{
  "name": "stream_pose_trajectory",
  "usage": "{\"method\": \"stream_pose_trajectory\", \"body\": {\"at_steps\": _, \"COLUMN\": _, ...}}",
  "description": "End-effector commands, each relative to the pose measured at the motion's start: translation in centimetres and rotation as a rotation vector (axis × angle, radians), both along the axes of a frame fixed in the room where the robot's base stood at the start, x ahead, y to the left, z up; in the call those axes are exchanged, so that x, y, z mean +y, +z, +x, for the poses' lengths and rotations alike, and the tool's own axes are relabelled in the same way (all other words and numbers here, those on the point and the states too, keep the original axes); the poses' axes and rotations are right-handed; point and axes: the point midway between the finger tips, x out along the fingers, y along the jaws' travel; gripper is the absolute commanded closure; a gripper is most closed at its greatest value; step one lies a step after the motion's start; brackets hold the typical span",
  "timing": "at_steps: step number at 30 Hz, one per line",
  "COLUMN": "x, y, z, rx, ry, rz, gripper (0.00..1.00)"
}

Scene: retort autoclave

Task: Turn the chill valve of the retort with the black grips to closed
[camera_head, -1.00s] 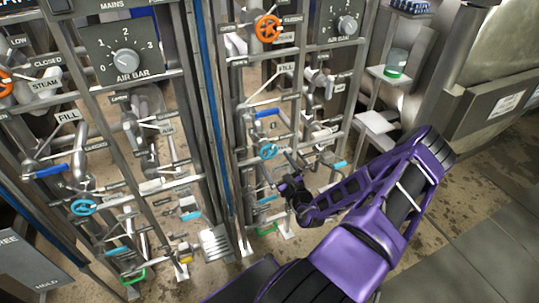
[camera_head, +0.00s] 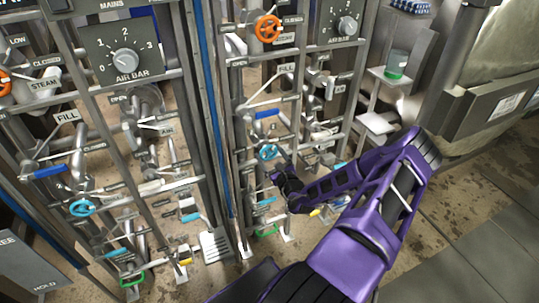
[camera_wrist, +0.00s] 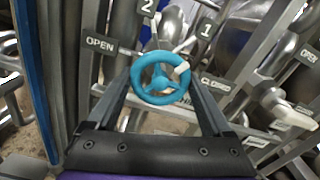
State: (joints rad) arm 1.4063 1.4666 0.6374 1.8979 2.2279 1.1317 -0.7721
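A light-blue handwheel (camera_head: 268,152) sits on the right-hand pipe panel. In the wrist view the blue wheel (camera_wrist: 160,77) fills the space between the far ends of my fingers. It has a pale mark at its upper right. An OPEN plate (camera_wrist: 100,45) is left of it and a CLOSED plate (camera_wrist: 215,86) is right of it. My gripper (camera_wrist: 160,90) is open, one finger on each side of the wheel; I cannot tell whether they touch it. In the head view my gripper (camera_head: 275,168) is just below the wheel. I cannot make out black grips.
A second blue wheel (camera_head: 82,208) is on the left panel. An orange wheel (camera_head: 268,28) and a dark-blue FILL lever (camera_head: 267,114) are above my gripper. Pipes and frame bars crowd around it. A shelf with a green-bottomed jar (camera_head: 396,65) stands right. Floor is open at lower right.

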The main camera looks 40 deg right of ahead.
Motion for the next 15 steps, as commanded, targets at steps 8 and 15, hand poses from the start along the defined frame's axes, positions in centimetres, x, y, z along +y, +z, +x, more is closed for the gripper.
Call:
{"method": "stream_pose_trajectory", "body": {"at_steps": 8, "x": 0.02, "y": 0.03, "z": -0.03, "rx": -0.002, "ry": 0.000, "rz": 0.007, "gripper": 0.71}}
{"method": "stream_pose_trajectory", "body": {"at_steps": 15, "x": 0.05, "y": 0.21, "z": -0.01, "rx": -0.020, "ry": 0.000, "rz": 0.082, "gripper": 0.71}}
